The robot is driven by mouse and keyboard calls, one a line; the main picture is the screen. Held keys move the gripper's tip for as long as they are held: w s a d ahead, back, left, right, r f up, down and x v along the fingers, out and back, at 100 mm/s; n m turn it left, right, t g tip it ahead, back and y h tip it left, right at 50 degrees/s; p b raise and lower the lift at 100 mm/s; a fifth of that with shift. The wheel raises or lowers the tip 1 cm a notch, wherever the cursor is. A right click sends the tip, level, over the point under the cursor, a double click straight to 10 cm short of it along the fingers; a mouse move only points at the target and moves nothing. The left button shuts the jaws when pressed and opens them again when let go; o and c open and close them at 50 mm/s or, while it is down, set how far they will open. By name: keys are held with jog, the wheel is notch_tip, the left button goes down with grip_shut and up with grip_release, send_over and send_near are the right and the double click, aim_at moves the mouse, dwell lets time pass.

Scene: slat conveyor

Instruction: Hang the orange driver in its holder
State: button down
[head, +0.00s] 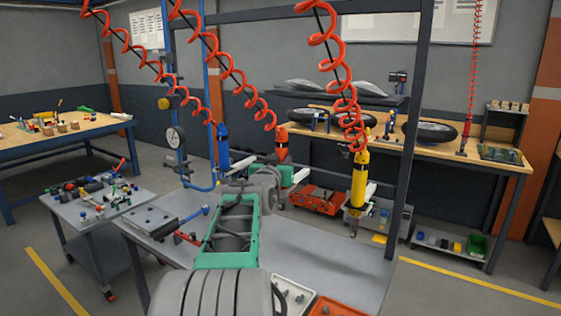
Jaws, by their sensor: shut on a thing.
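The orange driver (282,143) is upright near the middle of the head view, under a red coiled hose. My gripper (287,174) is shut on it. The driver's lower part is hidden behind my gripper. A pale holder arm (301,174) shows just right of my gripper. I cannot tell whether the driver touches it or sits in it.
A blue driver (222,143) hangs to the left and a yellow driver (360,178) to the right, each beside a pale holder. The grey bench (310,245) below has bare room. Red coiled hoses (228,72) hang above.

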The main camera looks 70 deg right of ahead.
jog(key=shift+f+b, duration=0.6)
jog(key=shift+b, duration=0.5)
dwell(0.7)
jog(key=c, duration=1.1)
grip_release()
jog(key=shift+c, duration=0.2)
jog(key=shift+o, duration=1.1)
jog(key=shift+f, duration=0.1)
jog(key=s+a+b, duration=0.1)
jog(key=a+b, duration=0.1)
jog(key=a, duration=0.5)
jog(key=shift+s+a, duration=0.25)
jog(key=shift+a, duration=0.1)
